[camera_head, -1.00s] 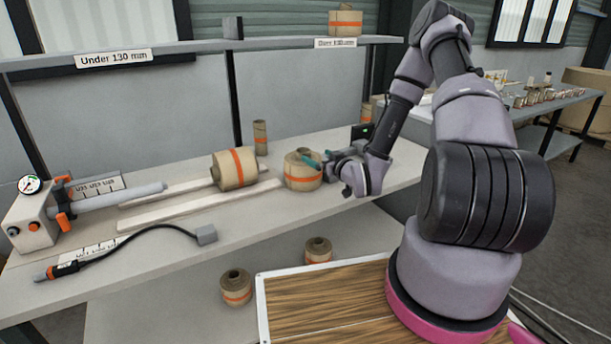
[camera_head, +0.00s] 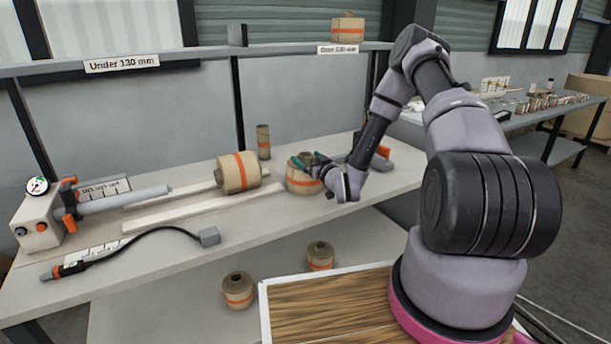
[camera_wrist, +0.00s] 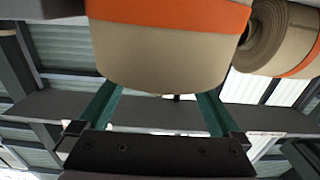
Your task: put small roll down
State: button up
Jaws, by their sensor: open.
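A tan roll with an orange band (camera_head: 302,181) stands upright on the bench, at the right end of the pale rails. My gripper (camera_head: 314,163) is at its right side, with teal fingers near its upper part. In the wrist view the roll (camera_wrist: 160,55) fills the top middle. My open gripper (camera_wrist: 157,95) has one finger on each side of its edge; I cannot tell whether they touch it. A larger tan roll (camera_head: 238,173) lies on its side on the rails, and its spiral end (camera_wrist: 270,35) shows in the wrist view.
A narrow upright roll (camera_head: 263,142) stands behind. A gauge unit with a grey spindle (camera_head: 125,199) and a black cable tool (camera_head: 130,240) are at left. Two rolls sit on the lower shelf (camera_head: 190,315). A box-like roll (camera_head: 347,29) is on the upper shelf (camera_head: 200,55).

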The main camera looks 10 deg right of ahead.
jog(key=shift+x, duration=0.9)
grip_shut()
jog(key=shift+r, duration=0.1)
